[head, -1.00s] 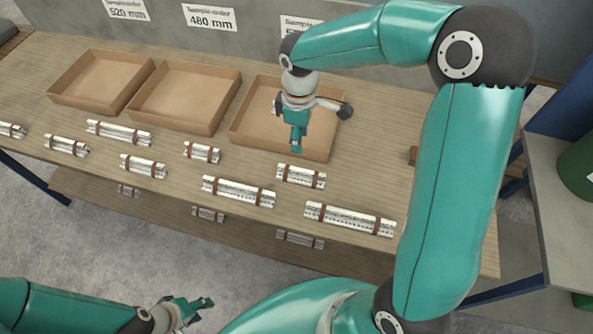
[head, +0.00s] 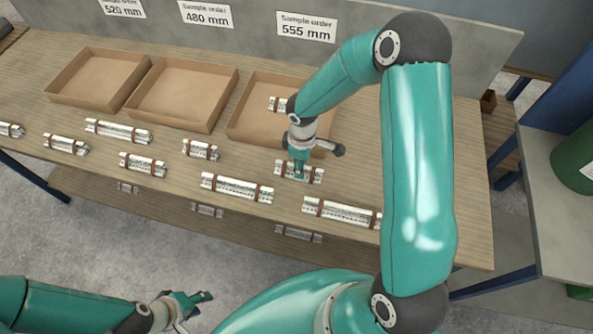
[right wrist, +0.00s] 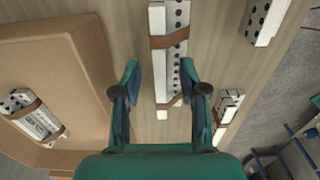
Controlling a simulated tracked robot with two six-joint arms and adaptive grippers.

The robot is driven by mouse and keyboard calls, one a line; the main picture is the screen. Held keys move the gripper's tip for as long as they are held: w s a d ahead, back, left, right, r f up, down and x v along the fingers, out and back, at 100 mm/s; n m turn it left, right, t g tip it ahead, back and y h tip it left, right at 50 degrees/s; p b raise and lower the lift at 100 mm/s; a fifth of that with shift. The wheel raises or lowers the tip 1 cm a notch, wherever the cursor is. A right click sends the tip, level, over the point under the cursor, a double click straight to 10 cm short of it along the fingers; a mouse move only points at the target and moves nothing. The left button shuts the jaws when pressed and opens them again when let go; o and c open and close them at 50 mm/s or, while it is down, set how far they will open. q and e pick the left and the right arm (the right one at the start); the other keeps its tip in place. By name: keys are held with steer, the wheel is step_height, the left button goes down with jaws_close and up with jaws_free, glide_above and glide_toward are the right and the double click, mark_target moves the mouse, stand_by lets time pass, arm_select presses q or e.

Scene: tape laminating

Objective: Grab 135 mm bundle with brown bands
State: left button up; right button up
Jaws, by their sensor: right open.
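A silvery perforated bundle with brown bands (head: 313,175) lies on the table in front of the right-hand cardboard box, partly covered by my right gripper (head: 299,173). In the right wrist view this bundle (right wrist: 168,62) runs lengthwise between the two open fingers of my right gripper (right wrist: 160,85), with a gap on both sides. Several other brown-banded bundles of different lengths lie along the table, including a short one (head: 201,150) and a long one (head: 237,188). No length marking is readable on them. My left gripper (head: 203,299) is low at the front, away from the table.
The right-hand box (head: 245,128) holds one banded bundle (head: 279,104). Two empty boxes (head: 188,128) stand to its left. A long bundle (head: 340,212) lies near the front right edge. An order sign reading 555 mm (head: 306,27) is behind.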

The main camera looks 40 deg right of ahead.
steer(key=shift+f, duration=0.3)
jaws_close()
steer(key=shift+r, duration=0.15)
